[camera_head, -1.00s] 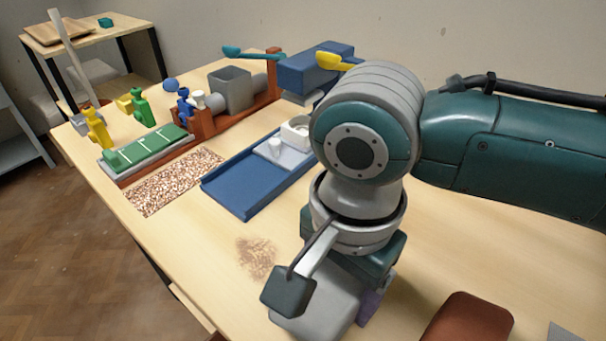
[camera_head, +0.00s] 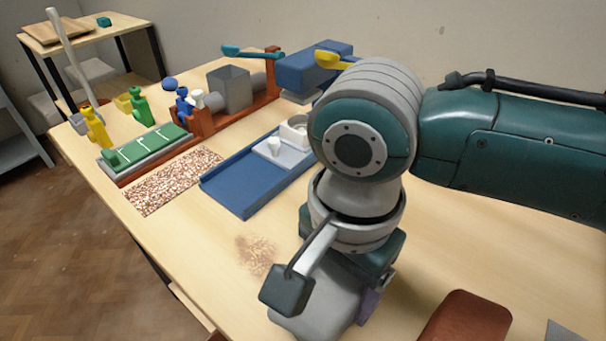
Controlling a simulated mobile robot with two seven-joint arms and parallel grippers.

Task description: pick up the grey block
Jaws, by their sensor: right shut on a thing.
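My right gripper (camera_head: 352,281) is low over the front of the table, pointing down, with its hand and arm covering much of the view. A pale grey block (camera_head: 322,302) shows just below and in front of the hand, and the gripper is shut on it. The fingertips are mostly hidden behind the hand and wrist, so the exact hold does not show. I cannot tell whether the block touches the table. My left gripper is not in view.
A purple piece (camera_head: 369,304) shows beside the hand. A red-brown object (camera_head: 466,322) lies to its right. A blue tray (camera_head: 233,197) with white pieces, a speckled strip (camera_head: 172,181) and a green-topped board (camera_head: 147,149) lie further left. The tabletop right of the arm is mostly bare.

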